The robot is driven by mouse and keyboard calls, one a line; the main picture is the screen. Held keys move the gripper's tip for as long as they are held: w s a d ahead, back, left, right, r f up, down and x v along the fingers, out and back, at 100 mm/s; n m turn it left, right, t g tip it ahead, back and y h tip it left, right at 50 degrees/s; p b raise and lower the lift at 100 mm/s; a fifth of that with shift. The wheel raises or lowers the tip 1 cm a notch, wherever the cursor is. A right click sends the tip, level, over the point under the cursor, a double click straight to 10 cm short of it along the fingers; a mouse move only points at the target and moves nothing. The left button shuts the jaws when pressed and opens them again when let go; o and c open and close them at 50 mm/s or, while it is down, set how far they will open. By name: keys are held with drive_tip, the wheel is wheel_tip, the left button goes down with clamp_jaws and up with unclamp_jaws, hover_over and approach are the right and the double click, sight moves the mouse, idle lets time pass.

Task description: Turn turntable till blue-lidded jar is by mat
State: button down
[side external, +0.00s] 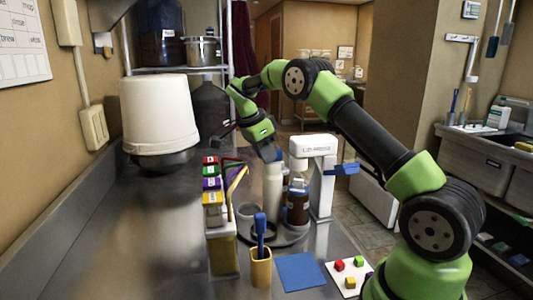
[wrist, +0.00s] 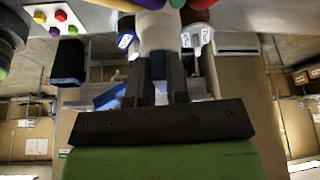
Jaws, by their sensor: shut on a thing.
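The grey turntable (side external: 287,238) stands on the steel counter. On it are a tall white bottle (side external: 272,190), a brown jar (side external: 297,212) with a blue lid (side external: 298,189), and a grey container (side external: 247,220) at the left. The blue-lidded jar is on the right part, partly behind the white bottle. The blue mat (side external: 300,271) lies flat in front of the turntable, with a gap between it and the jar. My gripper (side external: 271,158) is shut on the top of the white bottle. In the wrist view, my gripper's fingers (wrist: 158,62) close on a pale upright body (wrist: 157,32).
A white lid press (side external: 317,165) with a blue lever stands right behind the turntable. A yellow cup (side external: 260,270) holding a blue-handled tool is left of the mat; a white tray (side external: 338,285) with coloured pieces is right. A rack of coloured blocks (side external: 212,184) borders the left.

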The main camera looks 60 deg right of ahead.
drive_tip(key=shift+w+d+m+g+y, duration=0.1)
drive_tip(key=shift+m+g+y, duration=0.1)
drive_tip(key=shift+m, duration=0.65)
drive_tip(key=shift+w+d+m+g+y, duration=0.1)
drive_tip(key=shift+m+g+y, duration=0.1)
drive_tip(key=shift+m, duration=1.05)
drive_tip(key=c, duration=1.1)
unclamp_jaws()
drive_tip(key=shift+n, duration=0.4)
